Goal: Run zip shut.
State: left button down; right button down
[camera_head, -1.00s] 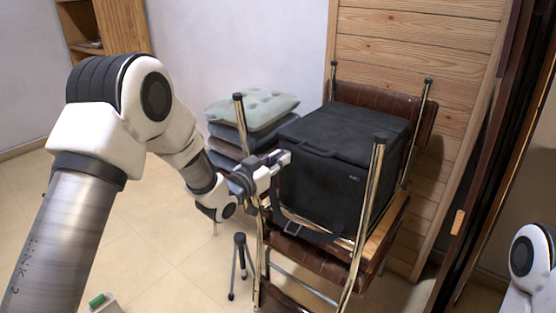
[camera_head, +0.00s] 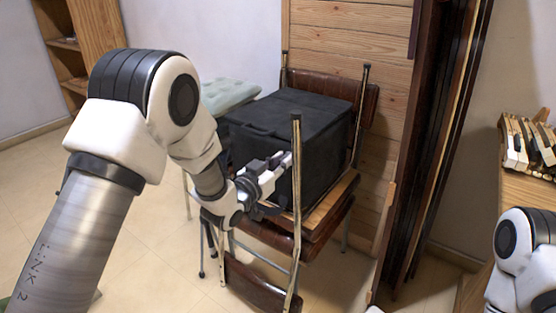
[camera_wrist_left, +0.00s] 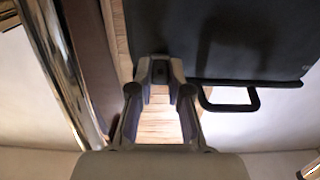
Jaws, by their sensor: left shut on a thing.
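A black, box-shaped soft bag (camera_head: 292,112) with a flat lid stands on a brown chair (camera_head: 318,215). My left gripper (camera_head: 288,160) is at the bag's front side, near the chair's upright metal leg. In the left wrist view, its fingertips (camera_wrist_left: 160,72) are closed together at the edge of the black bag (camera_wrist_left: 225,40). They are shut on the bag's zip pull, which is too small and too covered to make out. The zip line itself cannot be made out. My right arm shows at the lower right, but its gripper is out of view.
Chrome chair legs (camera_head: 297,200) rise close beside my left gripper. A black loop (camera_wrist_left: 230,104) sticks out next to the fingers. Grey-green cushions (camera_head: 228,95) are stacked behind on the left. Dark upright panels (camera_head: 425,140) and a wooden table with piano keys (camera_head: 530,143) are at the right.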

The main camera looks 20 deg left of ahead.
pick_arm(q)
jog(key=shift+d+f, duration=0.1)
jog(key=c, duration=1.4)
grip_release()
jog(key=shift+s, duration=0.1)
jog(key=o, duration=0.3)
jog(key=shift+d, duration=0.2)
jog(key=shift+a, duration=0.1)
jog(key=v, duration=1.2)
